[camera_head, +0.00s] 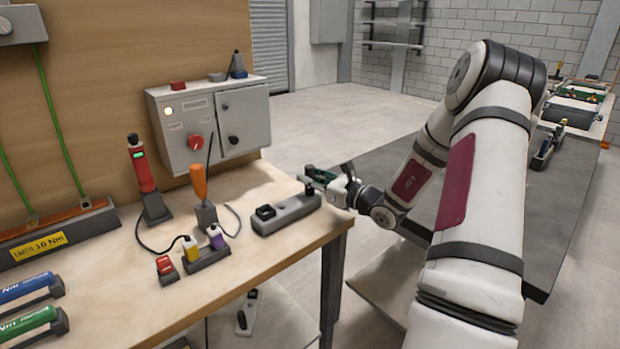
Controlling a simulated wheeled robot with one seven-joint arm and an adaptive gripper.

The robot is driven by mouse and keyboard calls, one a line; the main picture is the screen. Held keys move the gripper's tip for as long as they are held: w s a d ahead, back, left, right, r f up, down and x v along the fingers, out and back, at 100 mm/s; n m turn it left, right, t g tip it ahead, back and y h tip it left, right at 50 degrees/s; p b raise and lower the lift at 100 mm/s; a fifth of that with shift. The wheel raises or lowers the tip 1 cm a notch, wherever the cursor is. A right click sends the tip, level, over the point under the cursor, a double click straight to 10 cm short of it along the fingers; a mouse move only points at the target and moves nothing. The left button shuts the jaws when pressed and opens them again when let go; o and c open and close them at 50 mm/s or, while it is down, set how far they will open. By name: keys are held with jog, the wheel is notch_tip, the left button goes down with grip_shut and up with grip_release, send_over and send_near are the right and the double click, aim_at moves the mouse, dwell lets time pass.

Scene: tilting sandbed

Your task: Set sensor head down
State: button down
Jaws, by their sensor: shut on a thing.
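My gripper (322,183) is at the right end of the workbench, reaching in from the right. I cannot tell whether the held thing touches the block.
The wooden workbench (190,292) carries a red handheld tool (142,170), an orange-handled screwdriver (200,184), yellow and purple bottles (216,237) and a small red-topped block (166,268). A grey control box (212,123) stands behind. A dark table (565,195) is at the right.

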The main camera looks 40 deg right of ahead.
jog(key=shift+f, duration=0.1)
jog(key=c, duration=1.4)
grip_release()
